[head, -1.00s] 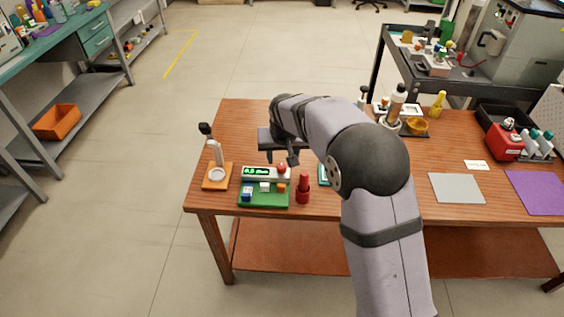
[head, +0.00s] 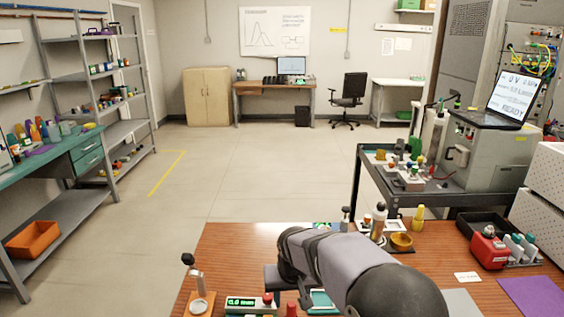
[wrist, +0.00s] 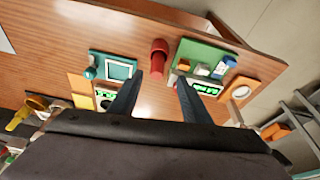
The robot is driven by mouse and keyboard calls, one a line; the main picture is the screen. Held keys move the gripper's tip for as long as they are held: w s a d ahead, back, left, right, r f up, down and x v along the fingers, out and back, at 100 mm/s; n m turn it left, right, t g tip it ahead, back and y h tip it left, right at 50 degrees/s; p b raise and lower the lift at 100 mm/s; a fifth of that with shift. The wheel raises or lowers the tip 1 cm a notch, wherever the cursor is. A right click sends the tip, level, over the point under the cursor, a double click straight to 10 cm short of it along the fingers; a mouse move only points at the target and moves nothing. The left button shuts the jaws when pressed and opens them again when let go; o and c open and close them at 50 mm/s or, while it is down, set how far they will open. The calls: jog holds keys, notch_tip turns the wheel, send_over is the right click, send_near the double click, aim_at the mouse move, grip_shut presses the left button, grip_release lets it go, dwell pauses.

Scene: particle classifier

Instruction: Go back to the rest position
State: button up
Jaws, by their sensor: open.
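My gripper (wrist: 160,80) is open and empty in the wrist view, its two dark fingers apart above the wooden table (wrist: 100,28). A red cylinder (wrist: 159,58) stands just beyond the fingertips, with no contact visible. A green board (wrist: 200,52) with small blocks lies right of it, and a teal-framed pad (wrist: 118,68) lies left of it. In the head view my arm reaches over the table (head: 225,245), and its folded wrist hides part of the tabletop. My fingertips are hidden there.
A stand with an orange base (head: 199,302) is at the table's left. A green-lit display (head: 243,303) is beside it. A dark cart (head: 400,190) stands behind.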

jog(key=s+d+g+p, duration=0.1)
jog(key=s+d, duration=0.3)
jog(key=s, duration=0.4)
jog(key=s+d+r+g+p, duration=0.1)
jog(key=s+d, duration=0.3)
jog(key=s, duration=0.5)
jog(key=s+d+m+g+p, duration=0.1)
jog(key=s+d+p, duration=0.1)
jog(key=s+d, duration=0.3)
jog(key=s, duration=0.4)
jog(key=shift+s+r+p, duration=0.2)
jog(key=shift+r+p, duration=0.1)
jog(key=shift+p, duration=0.1)
